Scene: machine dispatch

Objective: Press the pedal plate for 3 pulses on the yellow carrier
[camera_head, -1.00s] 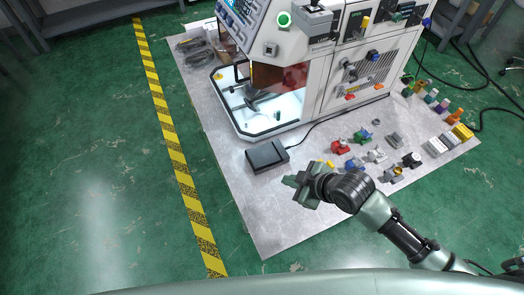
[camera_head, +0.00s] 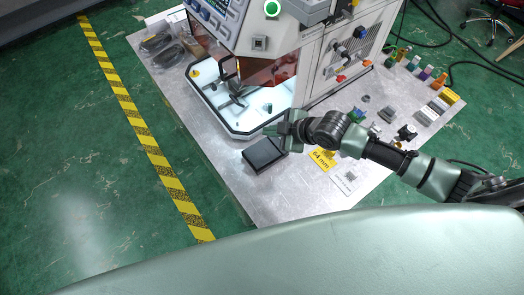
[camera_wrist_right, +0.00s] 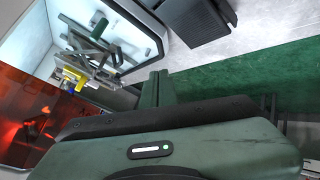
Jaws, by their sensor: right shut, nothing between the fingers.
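The pedal plate (camera_head: 262,155) is a flat black box on the grey mat in front of the machine. Its ribbed black top shows in the right wrist view (camera_wrist_right: 197,20). My right gripper (camera_head: 277,129) is shut and empty, at the pedal's far right edge in the head view; contact cannot be told. In the right wrist view its closed fingers (camera_wrist_right: 155,88) are apart from the pedal in the picture. A small yellow piece (camera_wrist_right: 75,76) sits at the metal fixture in the machine's lit chamber; I cannot tell whether it is the yellow carrier. My left gripper is out of view.
The white machine (camera_head: 300,75) with an orange window stands behind the pedal. Small coloured parts (camera_head: 425,74) and a yellow 64 mm card (camera_head: 322,160) lie to the right. The mat left of the pedal is clear.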

